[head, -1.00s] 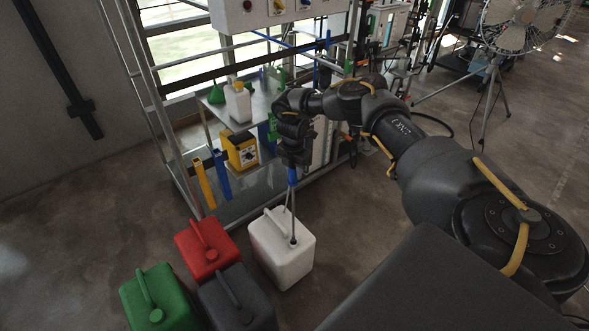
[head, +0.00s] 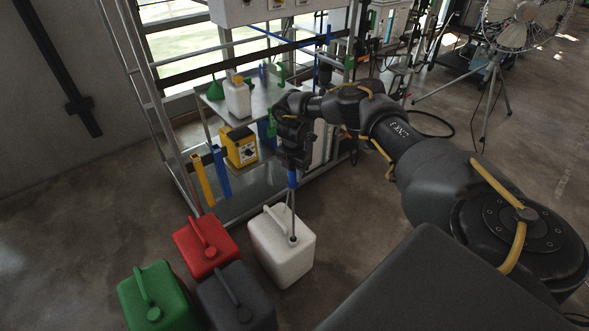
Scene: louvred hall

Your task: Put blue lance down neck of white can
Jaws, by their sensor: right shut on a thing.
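The white can (head: 283,262) stands upright on the floor in the middle of the head view, with its neck (head: 293,239) on top toward the right. My right gripper (head: 293,165) is above the can and shut on the blue lance (head: 292,180). The lance hangs about upright, blue end up, its thin grey tube reaching down to the can's neck. The tube's lower end looks to be at or in the neck; I cannot tell how deep. My left gripper is not in view.
A red can (head: 206,248), a green can (head: 158,297) and a dark grey can (head: 237,299) stand close left of the white can. A fan (head: 517,25) stands far right.

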